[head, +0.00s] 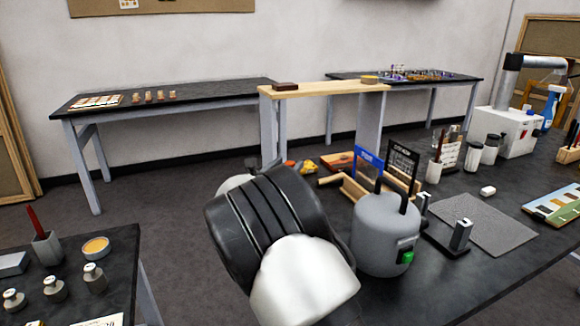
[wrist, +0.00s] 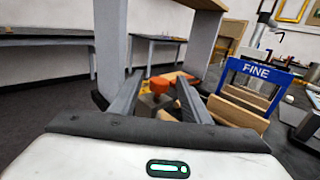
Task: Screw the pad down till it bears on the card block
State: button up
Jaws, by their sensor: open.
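My gripper (wrist: 159,77) is open in the wrist view, with its two dark fingers spread apart. An orange-red knob-like part (wrist: 160,85) shows between and beyond the fingers, apart from both as far as I can see. Something grey below it is partly hidden by my gripper. Orange pieces also show in the head view (head: 308,165), just behind my arm, which hides my fingers there. I cannot make out the pad or the card block clearly in either view.
A wooden rack with a blue FINE sign (wrist: 262,72) stands close right of my fingers. A grey canister (head: 385,235) stands right of my arm in the head view. A grey mat (head: 490,225) and jars lie further right. A pale wooden shelf (head: 325,89) stands behind.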

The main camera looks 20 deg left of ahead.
jog(key=shift+w+d, duration=0.15)
jog(key=shift+w, duration=1.1)
jog(key=c, duration=1)
jog(key=shift+r+m+h+p, duration=0.3)
jog(key=shift+r+h+p, duration=0.15)
jog(key=shift+p, duration=0.45)
jog(key=shift+c, duration=0.2)
jog(key=shift+r+m+h+p, duration=0.1)
jog(key=shift+m+h+p, duration=0.4)
jog(key=shift+p, duration=0.35)
jog(key=shift+f+m+g+h+p, duration=0.25)
jog(key=shift+m+g+h+p, duration=0.4)
jog(key=shift+h, duration=0.5)
jog(key=shift+f+m+g+h, duration=0.1)
jog(key=shift+m+g+h, duration=0.45)
jog(key=shift+m+h, duration=0.5)
jog(key=shift+h, duration=0.35)
